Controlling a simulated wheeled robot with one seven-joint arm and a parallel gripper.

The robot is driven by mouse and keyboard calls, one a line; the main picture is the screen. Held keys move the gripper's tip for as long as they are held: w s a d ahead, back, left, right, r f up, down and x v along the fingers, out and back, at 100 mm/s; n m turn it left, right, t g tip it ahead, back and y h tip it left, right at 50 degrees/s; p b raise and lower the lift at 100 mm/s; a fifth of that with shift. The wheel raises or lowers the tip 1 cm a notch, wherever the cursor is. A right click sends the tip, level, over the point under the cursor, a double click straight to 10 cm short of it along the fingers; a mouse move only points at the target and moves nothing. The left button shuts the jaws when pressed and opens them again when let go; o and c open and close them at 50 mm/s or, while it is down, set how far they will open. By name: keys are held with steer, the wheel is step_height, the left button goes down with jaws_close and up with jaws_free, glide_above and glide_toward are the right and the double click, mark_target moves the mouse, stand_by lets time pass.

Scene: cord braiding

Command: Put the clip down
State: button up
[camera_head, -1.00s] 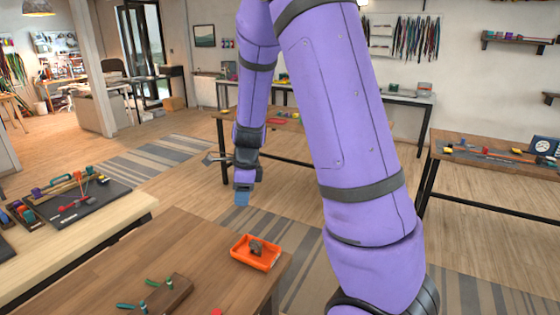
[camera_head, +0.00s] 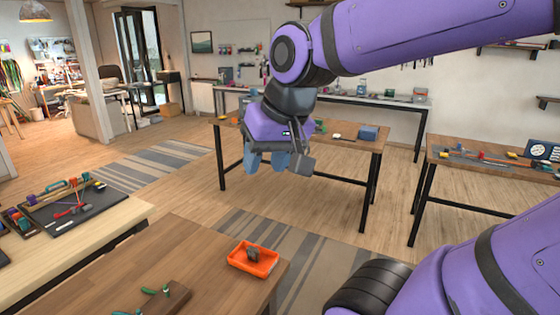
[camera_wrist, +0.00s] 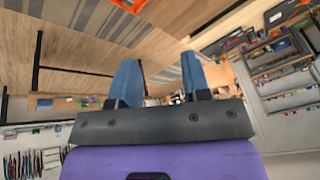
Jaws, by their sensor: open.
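My gripper (camera_head: 268,161) hangs in the air beyond the near brown table, with its two blue fingers apart. In the wrist view the fingers (camera_wrist: 161,82) are also spread, with nothing between them. A small dark grey object (camera_head: 253,254), which may be the clip, lies in an orange tray (camera_head: 268,263) on the near table. It is too small to tell its exact shape. My gripper is well above and behind the tray, not touching it. The tray's orange edge also shows at the top of the wrist view (camera_wrist: 128,4).
The near brown table (camera_head: 195,262) carries green-ended pieces (camera_head: 163,293) at its front. A light bench (camera_head: 105,224) at left holds a dark board (camera_head: 72,208) with cords. Another table (camera_head: 345,144) stands behind my gripper. Open floor lies between them.

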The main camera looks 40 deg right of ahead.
steer(key=s+n, duration=0.3)
steer(key=shift+s+a+r+h, duration=0.1)
steer(key=shift+s+r+h, duration=0.25)
steer(key=shift+r+h, duration=0.05)
steer(key=shift+a, duration=0.1)
